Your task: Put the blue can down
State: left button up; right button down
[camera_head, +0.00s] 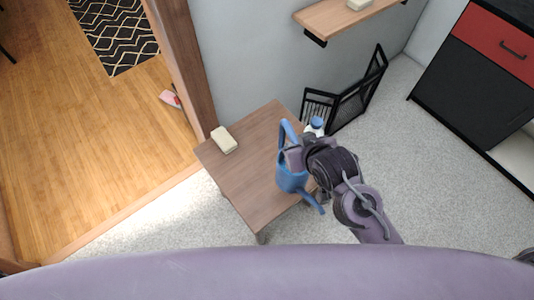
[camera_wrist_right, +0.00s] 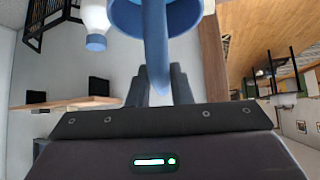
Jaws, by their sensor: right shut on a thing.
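The blue can, a watering can (camera_head: 291,180) with a tall loop handle and a spout toward the lower right, is over the small wooden table (camera_head: 243,181). My right gripper (camera_head: 294,158) is shut on its handle. In the right wrist view the can's handle (camera_wrist_right: 155,40) runs down between my gripper's fingers (camera_wrist_right: 160,86), with its round body behind. Whether the can's base touches the tabletop is hidden. My left gripper is not in view.
A pale block (camera_head: 223,140) lies on the table's left corner. A white bottle with a blue cap (camera_head: 317,123) stands near the can. A black rack (camera_head: 350,101) is behind, under a wall shelf (camera_head: 350,17). The table's left half is mostly clear.

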jog(key=w+a+r+n+g+y+p, duration=0.1)
jog(key=w+a+r+n, duration=0.15)
jog(key=a, duration=0.25)
jog(key=w+a+r+n+y+p, duration=0.1)
jog(key=w+a+r, duration=0.1)
jog(key=a+r, duration=0.15)
pick_arm(q)
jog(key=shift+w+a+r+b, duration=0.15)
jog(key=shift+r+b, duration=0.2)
jog(key=shift+b, duration=0.6)
pick_arm(e)
notch_tip(320, 180, down, 20)
jog(key=shift+w+a, duration=0.2)
jog(key=shift+a, duration=0.1)
jog(key=shift+f, duration=0.1)
jog(key=c, duration=1.3)
grip_release()
jog(key=shift+s+f, duration=0.1)
